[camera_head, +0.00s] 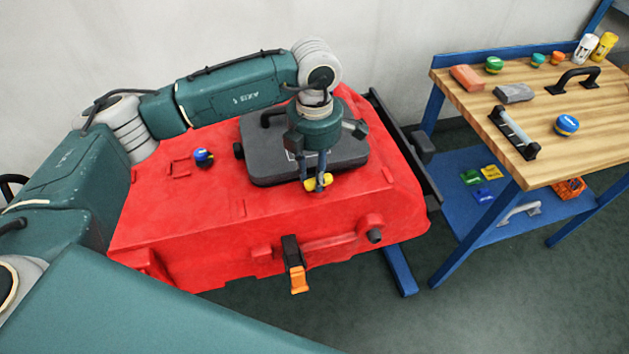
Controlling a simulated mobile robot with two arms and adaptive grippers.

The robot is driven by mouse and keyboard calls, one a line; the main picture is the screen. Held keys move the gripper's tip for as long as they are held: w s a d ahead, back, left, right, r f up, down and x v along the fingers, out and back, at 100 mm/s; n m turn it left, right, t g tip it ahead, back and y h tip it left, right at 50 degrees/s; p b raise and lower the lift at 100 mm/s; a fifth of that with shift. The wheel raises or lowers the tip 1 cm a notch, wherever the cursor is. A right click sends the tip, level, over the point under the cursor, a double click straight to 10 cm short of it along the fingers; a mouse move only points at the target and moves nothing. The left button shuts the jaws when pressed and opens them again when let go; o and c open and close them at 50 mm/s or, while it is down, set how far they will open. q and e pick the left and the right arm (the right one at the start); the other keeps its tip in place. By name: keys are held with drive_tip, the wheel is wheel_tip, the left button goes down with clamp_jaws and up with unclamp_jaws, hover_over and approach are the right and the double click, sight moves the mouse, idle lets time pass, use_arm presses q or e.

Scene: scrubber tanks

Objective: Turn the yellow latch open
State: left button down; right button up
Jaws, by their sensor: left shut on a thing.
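The yellow latch (325,180) sits at the front edge of the dark grey lid (270,168) on top of the red tank (230,230). My left gripper (318,184) points down onto the latch from above, and its fingers are shut on it. The fingers hide part of the latch, so its exact angle is hard to tell. The lid lies flat on the tank. My right gripper is not in view.
An orange latch (299,279) hangs on the tank's front side. A blue knob (203,156) stands on the tank's left top. A wooden workbench (548,100) with handles, caps and bottles stands at the right, with a blue lower shelf (500,222).

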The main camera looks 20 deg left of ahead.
sight(314, 177)
use_arm(q)
drive_tip(key=shift+w+m+b, duration=0.1)
drive_tip(key=shift+m+b, duration=0.55)
drive_tip(key=shift+m, duration=0.05)
drive_tip(key=shift+r, duration=0.1)
drive_tip(key=c, duration=1.4)
unclamp_jaws()
wheel_tip(314, 177, up, 12)
